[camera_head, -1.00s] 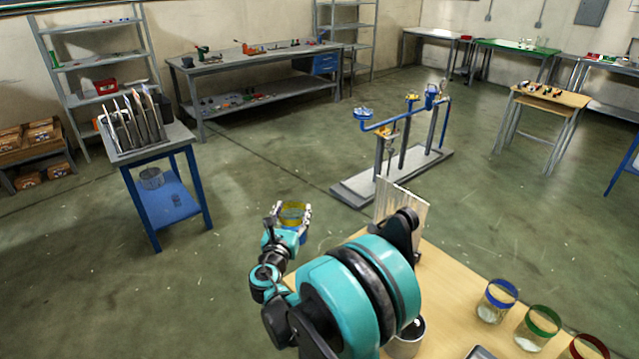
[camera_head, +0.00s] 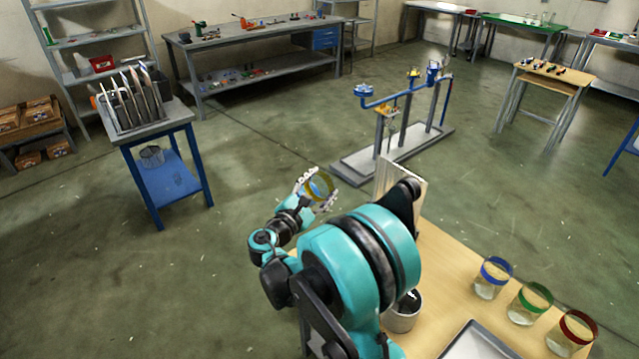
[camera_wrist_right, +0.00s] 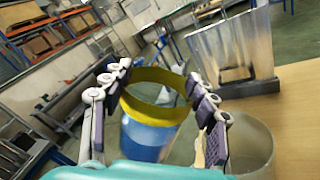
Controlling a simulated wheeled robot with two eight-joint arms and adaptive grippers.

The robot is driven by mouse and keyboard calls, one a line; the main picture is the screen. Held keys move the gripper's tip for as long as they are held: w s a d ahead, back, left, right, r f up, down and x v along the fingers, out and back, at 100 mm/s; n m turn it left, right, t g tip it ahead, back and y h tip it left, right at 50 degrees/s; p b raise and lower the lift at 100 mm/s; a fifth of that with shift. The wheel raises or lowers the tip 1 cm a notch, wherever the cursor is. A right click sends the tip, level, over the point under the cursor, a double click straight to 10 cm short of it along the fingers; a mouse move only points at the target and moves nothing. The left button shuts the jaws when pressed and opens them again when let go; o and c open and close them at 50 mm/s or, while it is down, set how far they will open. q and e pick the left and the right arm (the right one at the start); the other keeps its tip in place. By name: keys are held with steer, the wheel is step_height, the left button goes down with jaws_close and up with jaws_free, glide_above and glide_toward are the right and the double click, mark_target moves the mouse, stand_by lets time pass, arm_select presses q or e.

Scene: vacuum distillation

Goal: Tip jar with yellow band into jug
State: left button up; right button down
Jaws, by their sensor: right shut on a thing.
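The jar with the yellow band (camera_head: 321,187) is held up in the air in my right gripper (camera_head: 318,186), beyond the table's left edge. In the right wrist view the jar (camera_wrist_right: 152,122) sits between the two fingers, its yellow rim up and tilted, with blue showing through its lower wall. A grey round vessel (camera_head: 403,315), which looks like the jug, stands on the table partly behind my arm. A see-through vessel (camera_wrist_right: 252,145) also shows behind the right finger in the wrist view; I cannot tell if it is the same one. My left gripper is out of view.
An upright metal plate (camera_head: 388,180) stands at the wooden table's far edge. Jars with blue (camera_head: 492,278), green (camera_head: 530,303) and red (camera_head: 571,333) bands and a tray (camera_head: 478,345) are on the table. Open floor lies left of the table.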

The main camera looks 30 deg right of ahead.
mark_target(329, 194)
steer(key=shift+s+f+m, duration=0.1)
steer(key=shift+f+m, duration=0.4)
steer(key=shift+m, duration=0.4)
steer(key=m, duration=0.2)
steer(key=s+m, duration=0.1)
steer(key=shift+d+f+b, duration=0.3)
steer(key=shift+f, duration=0.1)
steer(key=m, duration=0.2)
steer(key=shift+s+d+f+m+b, duration=0.15)
steer(key=shift+s+f+m+b, duration=0.15)
steer(key=shift+f+b, duration=0.1)
steer(key=shift+s+d+m+b, duration=0.1)
steer(key=shift+s+m+b, duration=0.2)
steer(key=shift+m, duration=0.8)
steer(key=shift+s+d+m, duration=0.1)
steer(key=shift+s+m, duration=0.1)
steer(key=shift+m, duration=0.4)
steer(key=shift+s+d+m, duration=0.1)
steer(key=shift+s+m, duration=0.05)
steer(key=shift+m, duration=0.45)
